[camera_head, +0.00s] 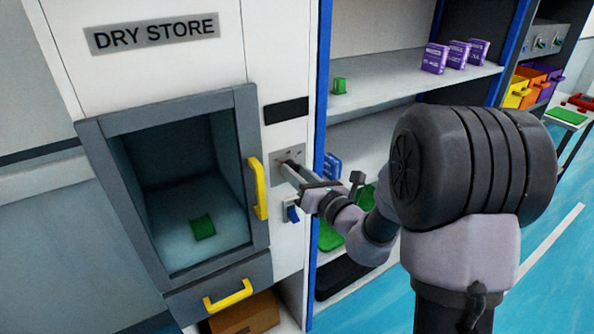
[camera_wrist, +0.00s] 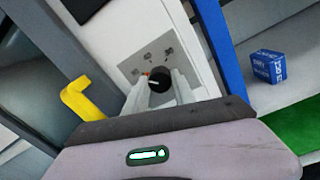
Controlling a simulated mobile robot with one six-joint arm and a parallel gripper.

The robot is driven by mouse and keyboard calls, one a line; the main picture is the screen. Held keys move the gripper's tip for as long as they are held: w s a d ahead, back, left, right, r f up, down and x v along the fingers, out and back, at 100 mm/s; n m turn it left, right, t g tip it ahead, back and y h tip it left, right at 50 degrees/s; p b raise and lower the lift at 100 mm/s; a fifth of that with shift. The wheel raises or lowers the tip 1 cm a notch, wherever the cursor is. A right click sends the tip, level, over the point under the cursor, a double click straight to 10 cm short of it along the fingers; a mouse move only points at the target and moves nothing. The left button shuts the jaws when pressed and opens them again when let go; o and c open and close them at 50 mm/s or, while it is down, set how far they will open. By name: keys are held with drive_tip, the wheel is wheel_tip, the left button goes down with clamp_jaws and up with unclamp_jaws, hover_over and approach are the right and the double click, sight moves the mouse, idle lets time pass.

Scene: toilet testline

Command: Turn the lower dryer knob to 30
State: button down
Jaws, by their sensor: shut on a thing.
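A black knob (camera_wrist: 158,81) with a light pointer mark sits on a grey plate with small dark symbols (camera_wrist: 150,56) in the wrist view. My gripper (camera_wrist: 160,85) is shut on this knob, one finger on each side. In the head view my gripper (camera_head: 285,171) reaches from the right to the grey plate (camera_head: 291,156) on the white dryer front, and its fingers hide the knob there. A blue knob or switch (camera_head: 292,213) sits lower on the same front. The number the held knob points to is too small to read.
The DRY STORE cabinet (camera_head: 155,33) has a windowed door with a yellow handle (camera_head: 258,188) left of my gripper; a green piece (camera_head: 203,228) lies inside. Below is a drawer with a yellow handle (camera_head: 228,296). Shelves with purple boxes (camera_head: 435,58) stand right, past a blue post (camera_head: 320,100).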

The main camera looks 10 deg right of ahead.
drive_tip(key=m+p, duration=0.2)
drive_tip(key=p, duration=0.1)
drive_tip(key=m+p, duration=0.1)
drive_tip(key=m, duration=0.1)
drive_tip(key=shift+r, duration=0.25)
drive_tip(key=m+p, duration=0.5)
drive_tip(key=p, duration=0.1)
drive_tip(key=shift+m, duration=0.3)
drive_tip(key=m+p, duration=0.5)
drive_tip(key=p, duration=0.1)
drive_tip(key=shift+f+m, duration=0.1)
drive_tip(key=shift+m, duration=0.2)
drive_tip(key=m+p, duration=0.4)
drive_tip(key=shift+f+m+h, duration=0.15)
drive_tip(key=shift+m+h, duration=0.15)
drive_tip(key=c, duration=1)
unclamp_jaws()
drive_tip(key=shift+a+f, duration=0.1)
drive_tip(key=shift+c, duration=0.2)
